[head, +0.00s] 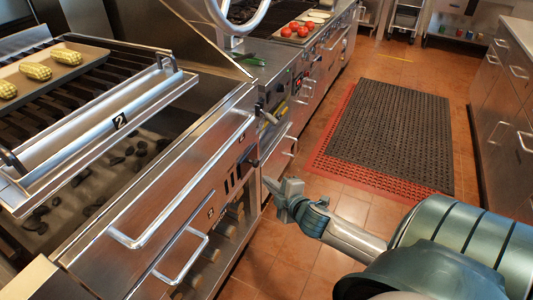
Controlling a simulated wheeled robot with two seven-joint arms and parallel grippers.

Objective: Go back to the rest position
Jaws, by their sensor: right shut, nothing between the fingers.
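My right gripper (274,190) shows near the centre of the head view, at the end of my right arm, which comes in from the lower right. It is shut and empty. It is beside the front right corner of the steel grill (165,190), over the floor side; I cannot tell whether it touches the front panel. My left gripper is not in view.
A tray (85,62) with corn (36,70) sits on the grill grate at the left. Charcoal lies below the grate. Tomatoes (290,31) are on the counter farther back. A black and red mat (390,130) lies on the open tiled floor. Steel drawers (505,100) line the right.

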